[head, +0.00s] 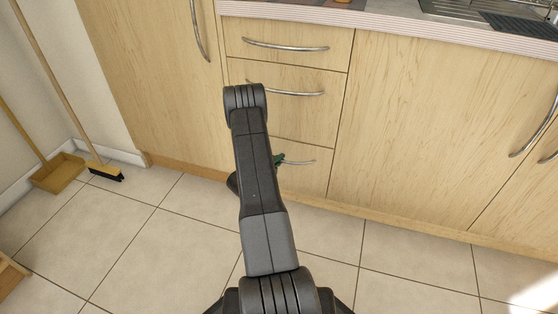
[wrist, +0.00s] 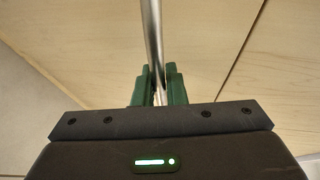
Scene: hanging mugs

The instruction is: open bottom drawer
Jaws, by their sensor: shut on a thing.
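The bottom drawer (head: 308,178) is the lowest of three light-wood drawer fronts, partly hidden behind my arm in the head view. It looks flush with the cabinet. Its curved metal handle (head: 300,162) shows to the right of my arm. My gripper (head: 279,160) is at the handle, with only a green fingertip showing there. In the wrist view, the green fingers of my gripper (wrist: 158,88) are shut on the metal handle (wrist: 152,40), one on each side of the bar.
The middle drawer (head: 310,115) and top drawer (head: 290,32) are above, closed. A tall cabinet door (head: 150,70) is at left and a wide door (head: 430,120) at right. A broom (head: 105,172) and dustpan (head: 58,173) stand at far left. The tiled floor in front is clear.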

